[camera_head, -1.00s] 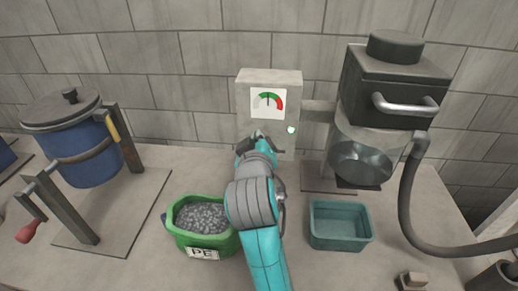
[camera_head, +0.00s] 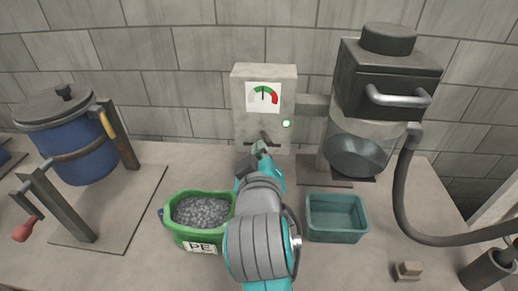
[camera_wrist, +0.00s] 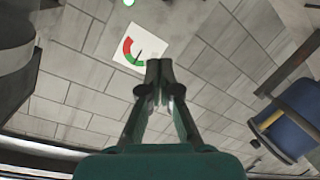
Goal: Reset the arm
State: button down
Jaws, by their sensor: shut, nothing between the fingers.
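My gripper (camera_head: 262,147) is in front of the lower part of the grey gauge box (camera_head: 264,75) in the head view. In the wrist view my gripper (camera_wrist: 159,66) has its two fingertips together, with nothing between them. My teal and grey arm reaches up from the bottom middle of the head view. It hides part of the bench and the right edge of the green container. A dark bar shows on the box just behind the fingertips, partly hidden. I cannot tell whether the fingers touch it.
A green container of grey pellets labelled PE (camera_head: 201,213) stands left of my arm. An empty teal bin (camera_head: 337,218) stands right of it. A dark machine (camera_head: 388,80) with a hose is at the right. A blue drum (camera_head: 75,150) on a crank stand is at the left.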

jog(key=shift+m+g+y, duration=0.4)
jog(key=shift+y, duration=0.2)
jog(key=s+d+f, duration=0.4)
jog(key=f, duration=0.4)
jog(key=s+d+f, duration=0.4)
jog(key=f, duration=0.4)
jog(key=s+d+f, duration=0.4)
jog(key=s+f, duration=0.1)
jog(key=f, duration=0.3)
jog(key=shift+d+f, duration=0.15)
jog(key=shift+d, duration=0.1)
jog(key=s+d+f+m+h, duration=0.1)
jog(key=s+d+m, duration=0.2)
jog(key=s, duration=1)
jog(key=s+d+f+m, duration=0.1)
jog(key=s+d+m, duration=0.2)
jog(key=s, duration=1.1)
jog(key=shift+d+f+m+h, duration=0.35)
jog(key=shift+d+m+h, duration=0.05)
jog(key=shift+d, duration=0.55)
jog(key=shift+s, duration=0.1)
